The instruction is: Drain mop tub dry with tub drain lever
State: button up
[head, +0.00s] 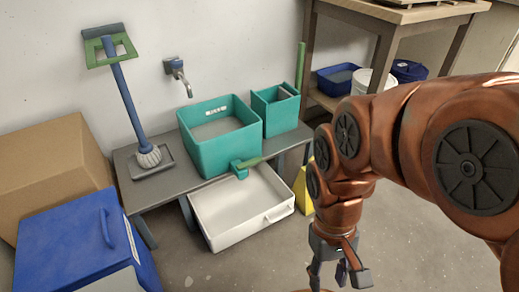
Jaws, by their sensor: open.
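The teal mop tub (222,153) stands on a low grey bench, with a flat grey surface showing inside that looks like liquid. A teal drain fitting (239,173) sticks out at the tub's front right. Its green lever (250,162) points right, roughly level. A white tray (205,220) with a handle sits below the fitting, and no liquid is seen falling into it. My gripper (340,281) hangs open and empty at the lower right, apart from the lever and tray.
A smaller teal bin (281,117) stands beside the tub. A mop (127,95) stands in a grey dish at left. A wall tap (179,75) is above the bench. A blue-lidded box (75,250) and cardboard box (50,165) fill the left. A yellow object (302,190) is beside the tray.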

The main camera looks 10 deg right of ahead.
aim_at(240, 167)
jog(key=u, duration=0.25)
jog(key=i, duration=0.7)
jog(key=u, duration=0.55)
